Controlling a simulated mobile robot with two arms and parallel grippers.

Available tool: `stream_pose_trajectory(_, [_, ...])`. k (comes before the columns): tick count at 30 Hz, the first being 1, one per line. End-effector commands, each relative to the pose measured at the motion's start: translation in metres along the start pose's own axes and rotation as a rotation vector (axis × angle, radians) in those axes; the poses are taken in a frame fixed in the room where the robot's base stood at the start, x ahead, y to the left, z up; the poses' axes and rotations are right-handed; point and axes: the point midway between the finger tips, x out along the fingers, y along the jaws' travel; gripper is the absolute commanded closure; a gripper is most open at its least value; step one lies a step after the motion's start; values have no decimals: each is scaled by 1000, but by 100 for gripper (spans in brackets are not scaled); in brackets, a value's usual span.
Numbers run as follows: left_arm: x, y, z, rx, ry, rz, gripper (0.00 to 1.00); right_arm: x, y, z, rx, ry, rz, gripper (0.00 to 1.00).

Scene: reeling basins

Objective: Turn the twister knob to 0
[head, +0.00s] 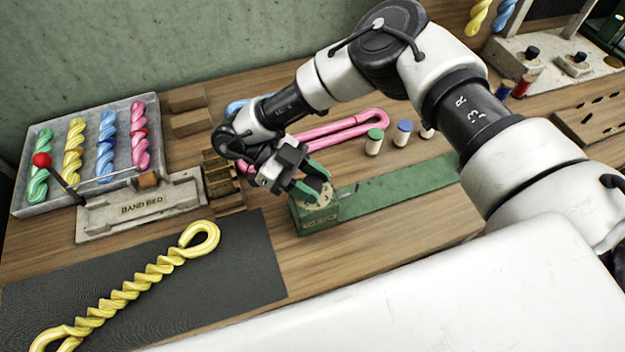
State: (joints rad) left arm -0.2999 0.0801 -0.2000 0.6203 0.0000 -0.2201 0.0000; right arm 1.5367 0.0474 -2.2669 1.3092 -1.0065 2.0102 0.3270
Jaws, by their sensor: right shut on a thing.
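The twister is a green box (320,224) on the wooden table at the middle, with a long green strip (405,185) running to the right from it. A pale round dial (327,201) sits on top of the box. My right gripper (313,187) reaches down from above and is shut on the knob at the dial. The fingers cover most of the knob, so its pointer and the setting cannot be read. My left gripper is out of view.
A band bed (140,212) with a red-ball lever (42,160) stands at left, before a tray (90,112) of coloured skeins. A yellow twisted skein (130,288) lies on a dark mat (245,262). A pink loop (330,128) and small spools (374,142) lie behind the twister.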

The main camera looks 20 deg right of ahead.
Motion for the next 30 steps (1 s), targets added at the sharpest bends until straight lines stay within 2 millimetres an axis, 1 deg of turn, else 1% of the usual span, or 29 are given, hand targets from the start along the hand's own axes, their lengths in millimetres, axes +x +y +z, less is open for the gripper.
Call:
stream_pose_trajectory(12, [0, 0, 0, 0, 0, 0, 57, -1, -1, -1, 0, -1, -7, 84])
stream_pose_trajectory(13, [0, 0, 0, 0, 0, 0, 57, -1, -1, -1, 0, -1, -7, 56])
stream_pose_trajectory(17, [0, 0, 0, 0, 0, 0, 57, 0, -1, 0, -1, -1, -6, 36])
stream_pose_trajectory(30, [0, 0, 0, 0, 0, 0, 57, -1, 0, -2, -1, -1, -5, 35])
